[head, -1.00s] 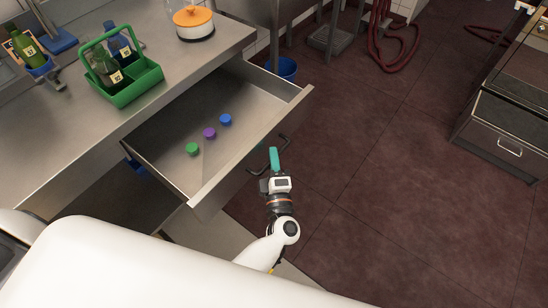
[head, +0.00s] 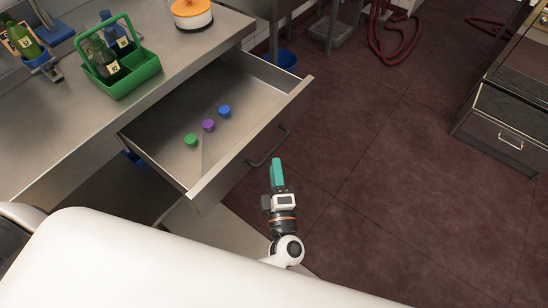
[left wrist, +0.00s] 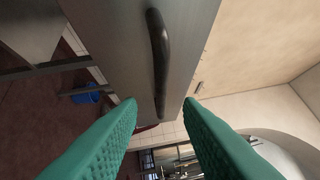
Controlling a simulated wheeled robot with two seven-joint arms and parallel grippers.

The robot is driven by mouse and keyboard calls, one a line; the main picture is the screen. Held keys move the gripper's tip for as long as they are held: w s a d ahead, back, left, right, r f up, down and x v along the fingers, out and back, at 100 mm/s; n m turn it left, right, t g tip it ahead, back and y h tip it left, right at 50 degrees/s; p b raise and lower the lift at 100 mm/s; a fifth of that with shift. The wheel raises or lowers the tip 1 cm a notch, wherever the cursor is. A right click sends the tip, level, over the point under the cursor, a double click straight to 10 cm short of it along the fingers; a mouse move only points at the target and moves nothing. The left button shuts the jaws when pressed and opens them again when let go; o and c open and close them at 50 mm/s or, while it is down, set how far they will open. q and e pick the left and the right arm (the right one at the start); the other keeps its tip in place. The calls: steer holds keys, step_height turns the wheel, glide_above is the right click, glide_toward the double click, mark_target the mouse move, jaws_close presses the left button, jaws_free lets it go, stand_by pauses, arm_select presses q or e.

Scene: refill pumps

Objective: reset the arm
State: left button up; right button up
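My left gripper (head: 277,172) is in front of the open drawer, just off its dark bar handle (head: 268,148). In the left wrist view its two green fingers (left wrist: 163,108) are spread apart with nothing between them. The handle (left wrist: 158,60) shows ahead of the fingertips there, apart from them. The metal drawer (head: 190,185) is pulled out from under the counter. A green cap (head: 191,140), a purple cap (head: 208,125) and a blue cap (head: 225,111) lie in it. My right gripper is not in view.
A green caddy (head: 125,88) with bottles stands on the steel counter (head: 60,125). An orange-lidded pot (head: 192,15) is at the back. A blue bucket (head: 282,60) sits behind the drawer. The dark red floor on the right is clear up to a cabinet (head: 505,130).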

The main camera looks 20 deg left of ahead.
arm_select(q)
steer(key=shift+s+d+f, duration=0.1)
steer(key=shift+s+d, duration=0.15)
steer(key=shift+s, duration=0.4)
steer(key=s+f+m+g+h+p, duration=0.1)
steer(key=s+f+m+g+h, duration=0.4)
steer(key=f+m, duration=0.65)
steer(key=s+f+m+g+h, duration=0.2)
steer(key=s+f+m+h, duration=0.4)
steer(key=f, duration=1.1)
steer(key=s+a+f+m+g+y, duration=0.1)
steer(key=s+a+f+m+g, duration=0.1)
steer(key=s, duration=0.5)
steer(key=s+a+f+m+g+y, duration=0.1)
steer(key=s+a+f+g, duration=0.3)
steer(key=s, duration=0.4)
steer(key=s+a+f+m+g+p, duration=0.1)
steer(key=s+a+f+m+g, duration=0.2)
steer(key=s+a+f, duration=0.2)
steer(key=shift+s+a+f+g+y, duration=0.35)
steer(key=shift+s+a, duration=0.4)
steer(key=shift+s, duration=0.5)
steer(key=shift+r, duration=0.1)
